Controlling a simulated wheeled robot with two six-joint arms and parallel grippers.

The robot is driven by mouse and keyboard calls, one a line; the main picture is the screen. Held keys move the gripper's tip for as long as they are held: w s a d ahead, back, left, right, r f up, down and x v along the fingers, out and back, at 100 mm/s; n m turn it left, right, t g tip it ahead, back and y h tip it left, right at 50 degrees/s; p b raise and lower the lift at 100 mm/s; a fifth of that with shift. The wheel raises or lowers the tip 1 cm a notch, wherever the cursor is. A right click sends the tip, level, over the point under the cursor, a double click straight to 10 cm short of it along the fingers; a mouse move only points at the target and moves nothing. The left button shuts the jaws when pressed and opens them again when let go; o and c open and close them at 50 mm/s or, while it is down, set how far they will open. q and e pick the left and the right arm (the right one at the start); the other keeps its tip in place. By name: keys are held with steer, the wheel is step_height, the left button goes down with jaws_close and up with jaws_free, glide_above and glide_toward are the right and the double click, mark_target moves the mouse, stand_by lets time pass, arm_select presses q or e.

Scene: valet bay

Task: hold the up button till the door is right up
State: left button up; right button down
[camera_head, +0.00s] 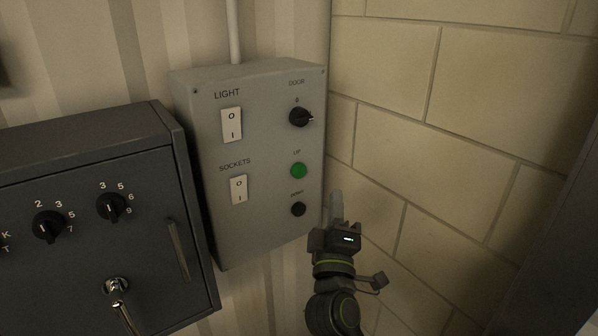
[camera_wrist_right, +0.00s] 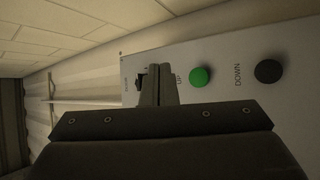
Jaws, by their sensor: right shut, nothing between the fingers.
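The green up button (camera_head: 299,170) is on the grey control box (camera_head: 215,225), with the black down button (camera_head: 298,209) below it and a black door knob (camera_head: 300,117) above it. My right gripper (camera_head: 336,200) is shut and empty, its fingertips to the right of the buttons in the head view. In the right wrist view the shut fingers (camera_wrist_right: 158,85) are beside the green button (camera_wrist_right: 200,77), which shows uncovered. I cannot tell the exact gap to the panel. The door itself does not show. My left gripper is not in view.
The box also has a light switch (camera_head: 231,124) and a sockets switch (camera_head: 239,189). A dark cabinet (camera_head: 100,240) with dials and a key in its lock stands to the left. A block wall (camera_head: 420,130) is close on the right.

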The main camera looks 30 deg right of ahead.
mark_target(299, 171)
steer(key=w+b, duration=0.1)
steer(key=w, duration=0.8)
steer(key=shift+a+b, duration=0.35)
steer(key=shift+s, duration=0.1)
stand_by(1.6)
steer(key=shift+w, duration=0.45)
